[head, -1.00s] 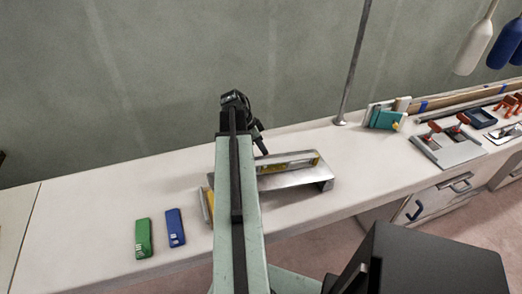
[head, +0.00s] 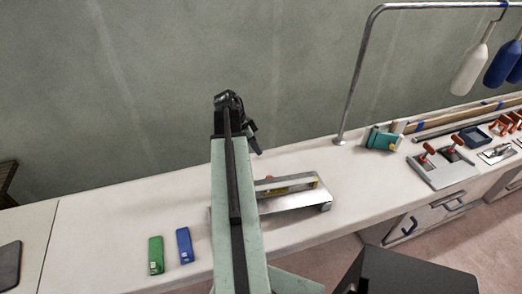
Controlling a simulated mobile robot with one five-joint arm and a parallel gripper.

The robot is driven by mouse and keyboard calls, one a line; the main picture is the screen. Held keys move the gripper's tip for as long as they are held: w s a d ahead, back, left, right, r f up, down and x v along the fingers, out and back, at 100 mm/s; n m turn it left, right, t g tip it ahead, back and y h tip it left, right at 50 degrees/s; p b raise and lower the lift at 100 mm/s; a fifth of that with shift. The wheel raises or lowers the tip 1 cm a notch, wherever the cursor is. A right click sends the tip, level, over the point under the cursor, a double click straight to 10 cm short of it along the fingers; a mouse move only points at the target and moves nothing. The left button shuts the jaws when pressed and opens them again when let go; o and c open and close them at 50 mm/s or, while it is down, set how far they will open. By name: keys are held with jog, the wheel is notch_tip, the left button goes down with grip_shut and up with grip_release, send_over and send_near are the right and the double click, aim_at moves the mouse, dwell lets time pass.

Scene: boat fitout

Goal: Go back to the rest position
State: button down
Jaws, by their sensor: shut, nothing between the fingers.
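My gripper (head: 254,138) hangs at the end of my raised green arm, near the middle of the head view. It is shut with nothing held, above the bench and in front of the grey wall. Below it and to the right, a metal stand (head: 310,198) rests on the bench, with a level-like tool with yellow parts (head: 315,180) on it. My arm hides the left part of the stand.
A green box-like item (head: 156,255) and a blue one (head: 185,246) lie on the bench (head: 95,225) at left. A metal pole (head: 352,95) rises at right. Hanging bottle shapes (head: 470,70), a teal item (head: 380,138) and a plate with red-handled tools (head: 443,168) are further right.

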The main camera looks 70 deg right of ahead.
jog(key=shift+v, duration=0.9)
jog(key=shift+d, duration=0.1)
jog(key=w+a+n+t+h, duration=0.2)
jog(key=w+a+n, duration=0.4)
jog(key=w+a, duration=1.65)
jog(key=w+a+n+t+y, duration=0.1)
jog(key=w+a+n, duration=0.1)
jog(key=a+n, duration=0.5)
jog(key=w+a+f+n+y, duration=0.1)
jog(key=w+a+n, duration=0.2)
jog(key=a+n, duration=0.5)
jog(key=w+a+f+n+t+y, duration=0.1)
jog(key=w+a+n, duration=0.2)
jog(key=a, duration=1.6)
jog(key=n, duration=0.4)
jog(key=shift+a+t+y, duration=0.3)
jog(key=shift+a+y, duration=0.1)
